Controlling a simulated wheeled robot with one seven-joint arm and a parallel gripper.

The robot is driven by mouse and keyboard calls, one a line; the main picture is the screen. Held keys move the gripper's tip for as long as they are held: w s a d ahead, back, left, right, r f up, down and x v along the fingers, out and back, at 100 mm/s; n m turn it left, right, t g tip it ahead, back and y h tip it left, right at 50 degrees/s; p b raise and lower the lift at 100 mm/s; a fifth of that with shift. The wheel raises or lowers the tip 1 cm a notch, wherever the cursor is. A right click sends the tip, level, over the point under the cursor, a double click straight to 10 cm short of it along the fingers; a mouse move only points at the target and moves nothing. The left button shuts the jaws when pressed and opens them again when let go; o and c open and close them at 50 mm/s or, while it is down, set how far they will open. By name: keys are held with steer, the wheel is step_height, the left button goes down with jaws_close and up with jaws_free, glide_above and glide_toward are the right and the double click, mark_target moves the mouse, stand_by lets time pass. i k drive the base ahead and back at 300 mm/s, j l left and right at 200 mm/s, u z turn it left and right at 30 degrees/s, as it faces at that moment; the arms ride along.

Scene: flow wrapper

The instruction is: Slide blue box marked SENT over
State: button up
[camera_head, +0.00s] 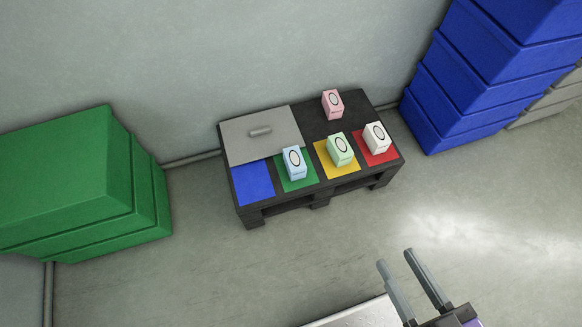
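A small light blue box (294,163) with a dark oval mark stands upright on the green square (302,185) of a dark pallet-like table (324,122). Any lettering on it is too small to read. My gripper (396,258) is at the lower right, its two grey fingers apart with nothing between them. It is well away from the light blue box, on the near side of the table.
A blue square (252,184) left of the light blue box is bare. A light green box (340,149), white box (376,137) and pink box (332,104) also stand there. A grey plate (270,148) with a handle lies behind. Green crates (75,185) and blue crates (470,80) flank the table.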

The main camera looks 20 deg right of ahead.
mark_target(293, 158)
steer(key=i+j, duration=0.3)
steer(key=i, duration=0.15)
steer(key=i+j, duration=0.35)
steer(key=i+j+u, duration=0.1)
steer(key=i+j, duration=0.2)
steer(key=i, duration=0.2)
